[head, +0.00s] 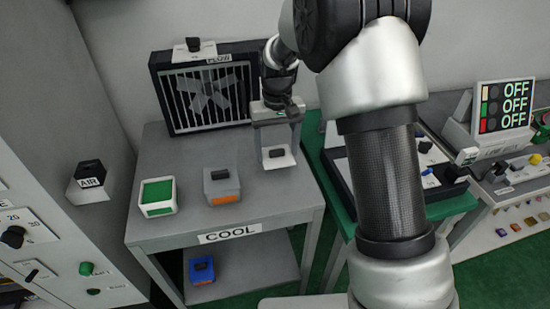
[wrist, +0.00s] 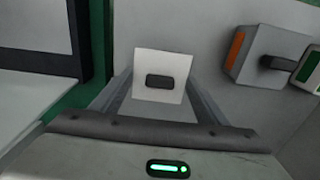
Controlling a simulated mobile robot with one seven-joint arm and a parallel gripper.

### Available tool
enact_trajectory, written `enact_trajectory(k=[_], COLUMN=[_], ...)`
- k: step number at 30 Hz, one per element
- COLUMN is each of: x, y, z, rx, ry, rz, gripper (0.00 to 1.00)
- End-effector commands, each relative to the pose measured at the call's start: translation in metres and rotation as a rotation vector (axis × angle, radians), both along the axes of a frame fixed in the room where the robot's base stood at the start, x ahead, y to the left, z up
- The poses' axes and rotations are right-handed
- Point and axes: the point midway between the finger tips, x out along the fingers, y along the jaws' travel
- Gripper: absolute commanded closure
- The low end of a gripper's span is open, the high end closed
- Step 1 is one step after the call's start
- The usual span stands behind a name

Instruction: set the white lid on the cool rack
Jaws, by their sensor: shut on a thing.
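The white lid (head: 279,158) is a square plate with a dark handle, and it also shows in the wrist view (wrist: 172,64). My gripper (head: 275,153) is shut on it, with a finger on either side of the lid in the wrist view (wrist: 160,85). The lid is over the right part of the cool rack (head: 265,198), a grey table with a COOL label on its front. I cannot tell whether the lid touches the rack's top.
A grey box with an orange front (head: 222,186) and a white box with a green top (head: 158,196) stand left of the lid. A FLOW fan panel (head: 203,98) stands behind. A blue box (head: 202,270) is on the lower shelf. The rack's front right is clear.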

Motion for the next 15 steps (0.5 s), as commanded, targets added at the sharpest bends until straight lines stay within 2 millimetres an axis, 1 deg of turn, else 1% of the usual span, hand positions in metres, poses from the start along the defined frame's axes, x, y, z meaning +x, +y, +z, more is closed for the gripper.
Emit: enact_trajectory(k=[1, 3, 5, 15], x=[-0.001, -0.001, -0.001, 0.000], y=[0.000, 0.000, 0.000, 0.000], z=[-0.013, -0.024, -0.030, -0.034], rx=[-0.002, -0.002, -0.002, 0.000], ry=[0.004, 0.004, 0.003, 0.001], rz=[0.000, 0.000, 0.001, 0.000], gripper=[0.54, 0.54, 0.54, 0.54])
